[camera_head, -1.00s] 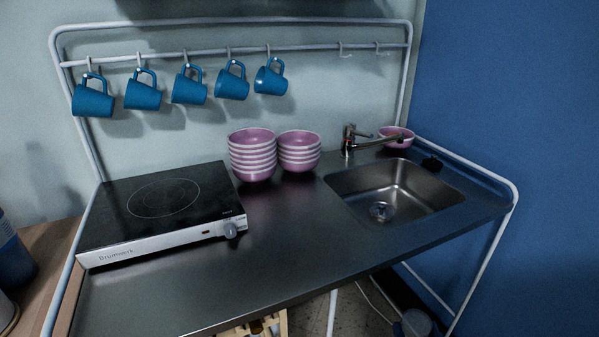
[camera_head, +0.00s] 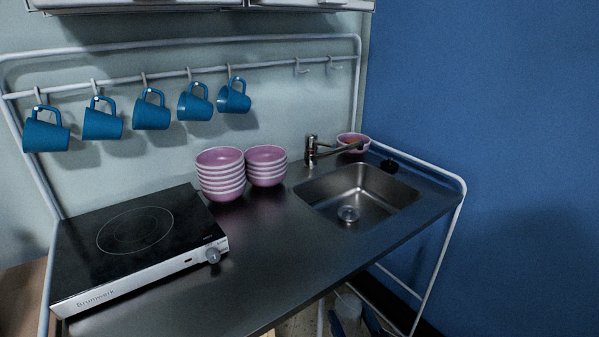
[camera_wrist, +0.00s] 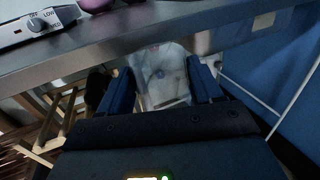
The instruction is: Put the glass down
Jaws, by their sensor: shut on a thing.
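My gripper (camera_wrist: 161,78) is shut on a clear glass (camera_wrist: 158,62), with a blue finger on either side of it. The glass is see-through, so its rim and base are hard to make out in the wrist view. The metal counter's front edge (camera_wrist: 100,47) runs across the top of that view, beyond the glass. In the head view, blue finger-like shapes and a pale, dim object show at the bottom edge, below the counter's front right; I cannot tell for sure that they are my gripper and the glass.
Stacked pink bowls (camera_head: 220,175) stand at the back. Blue mugs (camera_head: 151,110) hang above. A white rail (camera_head: 435,250) bounds the right end.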

